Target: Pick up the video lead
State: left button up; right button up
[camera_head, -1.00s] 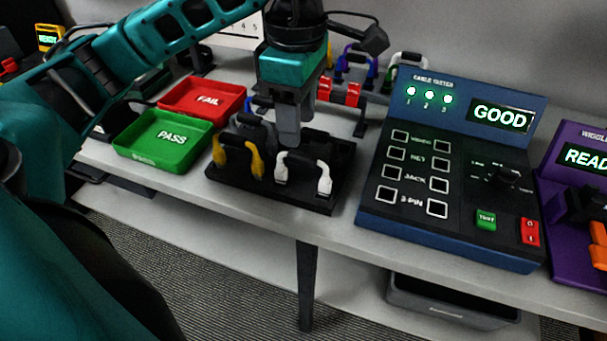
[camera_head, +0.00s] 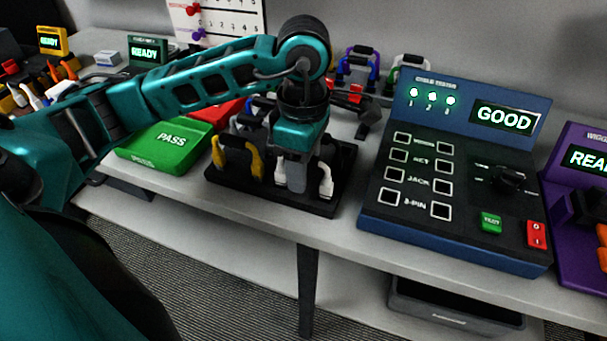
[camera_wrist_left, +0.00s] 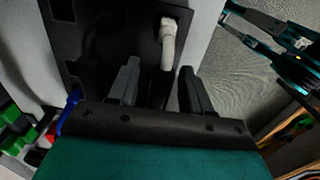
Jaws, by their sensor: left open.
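A white-ended lead (camera_head: 325,180) with a black grip stands in a black rack (camera_head: 340,192). A yellow-ended lead (camera_head: 256,164) stands to its left. I cannot tell by any label which one is the video lead. My left gripper (camera_head: 296,178) is down over the rack at the white-ended lead and hides part of it. In the left wrist view my left gripper (camera_wrist_left: 160,78) is open, with the white end (camera_wrist_left: 168,40) just beyond its fingers and the dark part of that lead in the gap. Contact cannot be told.
A green PASS tray (camera_head: 165,148) and a red FAIL tray (camera_head: 222,114) lie left of the rack. A blue cable tester (camera_head: 455,175) showing GOOD stands close on the right, with a purple device (camera_head: 575,205) beyond. More leads (camera_head: 360,62) stand behind.

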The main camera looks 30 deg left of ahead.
pick_arm(q)
jog(key=shift+c, duration=0.3)
grip_shut()
jog(key=shift+r, duration=0.1)
notch_tip(320, 180, up, 23)
jog(key=p, duration=0.7)
dwell(0.5)
